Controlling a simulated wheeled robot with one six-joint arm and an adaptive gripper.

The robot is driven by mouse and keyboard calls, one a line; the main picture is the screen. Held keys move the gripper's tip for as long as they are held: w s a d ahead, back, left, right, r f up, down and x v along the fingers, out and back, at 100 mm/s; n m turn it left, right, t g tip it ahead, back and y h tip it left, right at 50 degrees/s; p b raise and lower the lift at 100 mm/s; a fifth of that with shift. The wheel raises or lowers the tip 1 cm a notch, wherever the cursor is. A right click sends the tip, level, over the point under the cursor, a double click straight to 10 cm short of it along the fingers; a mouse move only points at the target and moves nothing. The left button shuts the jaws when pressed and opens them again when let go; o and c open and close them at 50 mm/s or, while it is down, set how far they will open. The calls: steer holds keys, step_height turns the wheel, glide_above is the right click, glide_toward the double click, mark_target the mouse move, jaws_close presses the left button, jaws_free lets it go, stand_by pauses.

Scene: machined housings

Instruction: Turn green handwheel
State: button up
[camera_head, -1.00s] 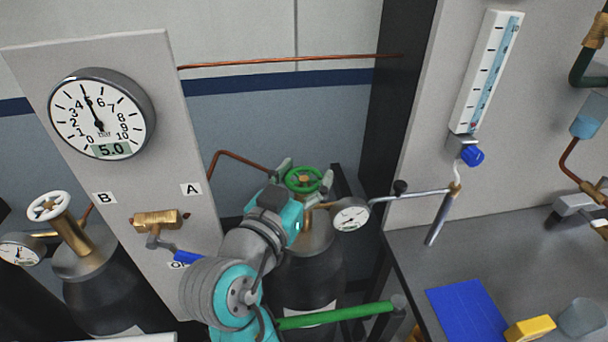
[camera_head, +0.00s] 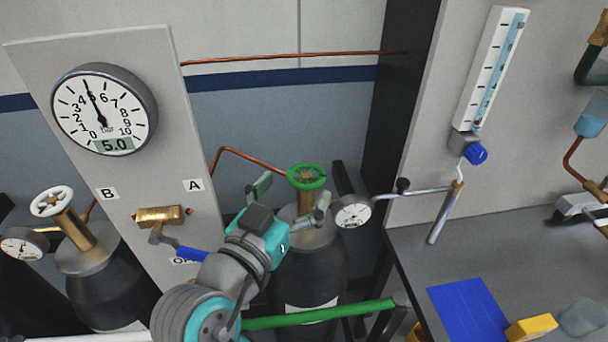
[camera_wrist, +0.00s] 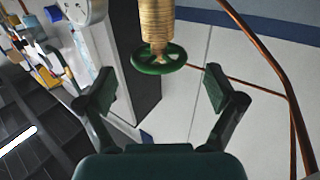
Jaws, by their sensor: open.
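The green handwheel (camera_head: 306,177) sits on top of a brass valve stem on the dark gas cylinder (camera_head: 308,273) labelled side A. My gripper (camera_head: 291,197) is open, its two fingers spread to either side of the brass stem, just below the wheel in the head view. In the wrist view the green handwheel (camera_wrist: 159,58) appears upside down beyond and between the open fingertips of my gripper (camera_wrist: 158,92). I see no contact with the wheel, and the jaws are empty.
A small gauge (camera_head: 353,212) stands right of the valve, near a finger. A copper pipe (camera_head: 245,156) runs behind. A green rail (camera_head: 320,315) crosses in front. A second cylinder with a white handwheel (camera_head: 50,202) is at left. The large gauge (camera_head: 103,109) reads 5.0.

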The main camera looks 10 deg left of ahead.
steer(key=v, duration=0.7)
